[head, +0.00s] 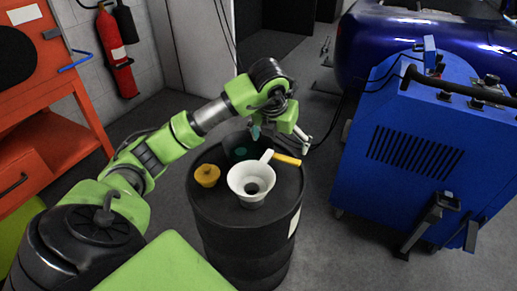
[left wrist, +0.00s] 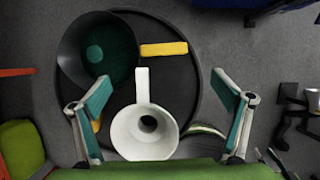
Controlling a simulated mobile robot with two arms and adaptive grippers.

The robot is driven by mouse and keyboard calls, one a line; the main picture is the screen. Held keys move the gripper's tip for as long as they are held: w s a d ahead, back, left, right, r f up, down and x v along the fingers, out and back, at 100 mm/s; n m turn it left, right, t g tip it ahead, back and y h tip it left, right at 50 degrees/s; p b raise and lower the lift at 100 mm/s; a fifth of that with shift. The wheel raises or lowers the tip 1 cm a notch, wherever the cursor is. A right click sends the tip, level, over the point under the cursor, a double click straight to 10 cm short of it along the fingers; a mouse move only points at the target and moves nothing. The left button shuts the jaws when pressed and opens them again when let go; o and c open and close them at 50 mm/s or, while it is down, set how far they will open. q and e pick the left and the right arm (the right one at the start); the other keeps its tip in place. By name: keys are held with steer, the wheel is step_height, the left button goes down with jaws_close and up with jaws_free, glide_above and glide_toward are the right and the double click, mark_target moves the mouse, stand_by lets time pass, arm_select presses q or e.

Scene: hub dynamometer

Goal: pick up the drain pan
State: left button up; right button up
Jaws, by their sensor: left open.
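The drain pan looks to be the dark round vessel with a green spot inside (head: 238,145), standing on the far side of the black drum's top (head: 230,215). My left arm partly covers it in the head view. In the left wrist view the pan (left wrist: 97,50) is at the upper left, with a yellow bar (left wrist: 163,49) beside its rim; I cannot tell if the bar is joined to it. My left gripper (head: 280,138) is open and empty above the drum. Its fingers (left wrist: 165,85) are spread in the left wrist view, with the pan beyond the left finger. My right gripper is out of view.
A white funnel (head: 238,182) with a handle stands on the drum, close to the pan. An orange-yellow pot (head: 207,175) is at the drum's left. A blue machine (head: 425,145) stands right, an orange bench (head: 45,125) left. Floor between drum and machine is clear.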

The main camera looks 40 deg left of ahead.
mark_target(285, 157)
arm_select(q)
steer(key=x, duration=0.3)
steer(key=b+x, duration=0.1)
steer(key=x, duration=0.3)
steer(key=w+x, duration=0.1)
steer(key=x, duration=0.2)
steer(key=shift+w+f, duration=0.1)
steer(key=c, duration=1.4)
steer(key=shift+c, duration=0.8)
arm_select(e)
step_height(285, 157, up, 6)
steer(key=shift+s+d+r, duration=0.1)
